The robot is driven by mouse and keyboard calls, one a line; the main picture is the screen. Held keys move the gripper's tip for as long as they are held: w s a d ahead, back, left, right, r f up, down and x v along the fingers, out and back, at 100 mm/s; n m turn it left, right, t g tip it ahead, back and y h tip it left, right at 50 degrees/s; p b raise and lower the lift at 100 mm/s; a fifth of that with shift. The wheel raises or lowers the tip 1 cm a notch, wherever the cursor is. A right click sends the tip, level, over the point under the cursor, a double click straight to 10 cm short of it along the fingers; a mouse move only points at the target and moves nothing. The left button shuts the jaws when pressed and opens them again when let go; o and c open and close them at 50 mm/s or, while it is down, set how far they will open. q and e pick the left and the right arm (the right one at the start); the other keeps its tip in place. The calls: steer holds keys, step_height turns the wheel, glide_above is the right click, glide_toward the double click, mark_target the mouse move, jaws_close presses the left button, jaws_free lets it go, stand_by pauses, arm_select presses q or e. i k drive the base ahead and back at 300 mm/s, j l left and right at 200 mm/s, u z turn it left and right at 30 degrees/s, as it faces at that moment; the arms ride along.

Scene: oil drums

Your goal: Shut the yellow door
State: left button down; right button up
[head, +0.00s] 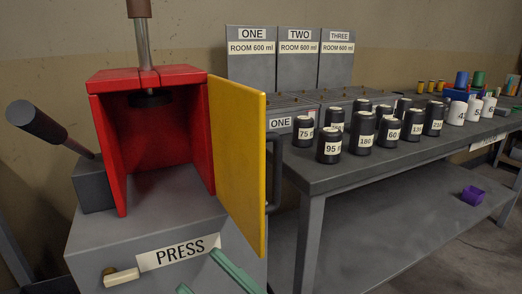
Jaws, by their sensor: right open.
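The yellow door (237,160) stands open at the right side of the red press housing (105,150), swung out toward me. A dark bar handle (276,170) shows at the door's right, on its outer side. The housing's front is open, and its inside looks empty below the dark ram. My right gripper (198,269) shows at the bottom edge as teal fingers, spread apart and empty. It is in front of the press base, below and left of the door's lower edge, and apart from the door. My left gripper is not in view.
A grey press base (120,225) carries a PRESS sign (178,252) and a small pale handle (121,277). A dark lever (38,122) stands at left. Right of the door, a grey table (330,176) holds several black and white numbered drums. A purple box (472,196) lies lower right.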

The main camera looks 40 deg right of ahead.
mark_target(237, 112)
steer(key=l+u, duration=0.15)
steer(key=l, duration=0.7)
steer(key=i+l, duration=0.1)
steer(key=l, duration=0.5)
steer(key=k+u, duration=0.15)
steer(key=k, duration=0.15)
